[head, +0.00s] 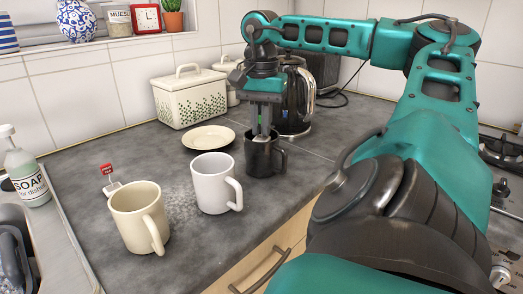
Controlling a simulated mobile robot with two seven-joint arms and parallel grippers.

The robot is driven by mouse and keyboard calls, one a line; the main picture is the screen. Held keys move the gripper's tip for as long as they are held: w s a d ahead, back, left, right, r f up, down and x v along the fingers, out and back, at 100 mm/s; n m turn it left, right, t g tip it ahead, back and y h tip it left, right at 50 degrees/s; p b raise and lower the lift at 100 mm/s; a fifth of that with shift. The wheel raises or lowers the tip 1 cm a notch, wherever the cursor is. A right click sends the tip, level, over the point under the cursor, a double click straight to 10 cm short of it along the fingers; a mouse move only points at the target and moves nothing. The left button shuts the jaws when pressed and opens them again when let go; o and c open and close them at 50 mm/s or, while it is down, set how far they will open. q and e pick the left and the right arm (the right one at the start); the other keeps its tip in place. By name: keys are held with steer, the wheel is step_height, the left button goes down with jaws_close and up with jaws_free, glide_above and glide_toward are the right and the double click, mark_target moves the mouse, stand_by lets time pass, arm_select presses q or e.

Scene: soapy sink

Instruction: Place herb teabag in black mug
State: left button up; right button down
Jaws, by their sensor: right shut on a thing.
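The black mug (262,160) stands upright on the grey worktop, right of the white mug. My right gripper (263,132) points straight down over the black mug's opening, with its fingertips at or just inside the rim. It is shut on a small pale thing, mostly hidden between the fingers; it may be the herb teabag, but I cannot read any label. My left gripper is not in view.
A white mug (212,183) stands between the cream and black mugs. A small plate (208,138), a lidded white box (190,98) and a kettle (297,103) are behind. A soap bottle (27,172) is by the sink at left.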

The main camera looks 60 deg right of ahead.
step_height(320, 180, down, 2)
step_height(320, 180, down, 4)
steer(key=shift+f+b, duration=0.15)
steer(key=shift+b, duration=0.4)
steer(key=shift+f, duration=0.1)
steer(key=shift+f, duration=0.15)
steer(key=c, duration=1.4)
jaws_free()
steer(key=shift+c, duration=0.2)
